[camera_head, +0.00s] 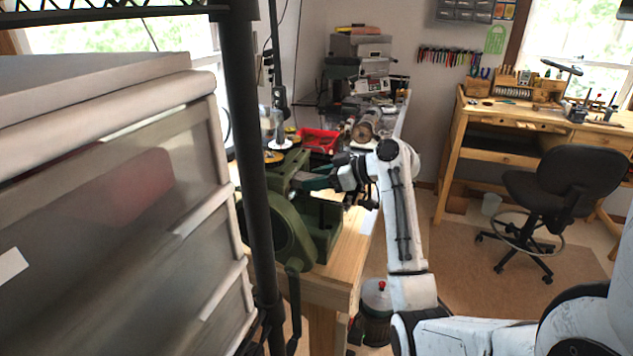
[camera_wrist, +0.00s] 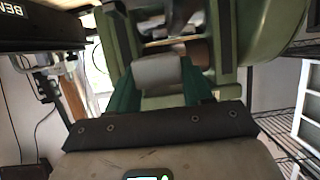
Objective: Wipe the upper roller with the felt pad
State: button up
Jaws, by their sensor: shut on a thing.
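The green rolling mill (camera_head: 322,243) stands on the near end of the wooden bench. My gripper (camera_head: 314,183) reaches in at its top from the right. In the wrist view, my gripper (camera_wrist: 158,82) has its green fingers shut on the pale grey felt pad (camera_wrist: 158,74). The mill's green frame (camera_wrist: 236,40) rises on both sides of the pad. A brownish roller surface, seemingly the upper roller (camera_wrist: 200,52), shows just beyond and right of the pad. I cannot tell whether the pad touches it.
A wooden bench (camera_head: 345,255) carries the mill, with a red tray (camera_head: 319,140) and small tools behind it. A drawer cabinet (camera_head: 120,220) and a black post (camera_head: 253,170) stand close on the left. A black chair (camera_head: 570,185) and a desk are at the right.

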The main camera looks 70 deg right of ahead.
dwell(0.3)
jog(key=shift+s+a+p, duration=0.15)
jog(key=shift+a+p, duration=0.6)
jog(key=shift+a, duration=1.35)
jog(key=shift+d+b, duration=0.75)
jog(key=shift+d, duration=1.35)
jog(key=s+d+p, duration=0.1)
jog(key=s+p, duration=0.1)
jog(key=s, duration=1)
jog(key=shift+s, duration=0.35)
jog(key=shift+s, duration=0.1)
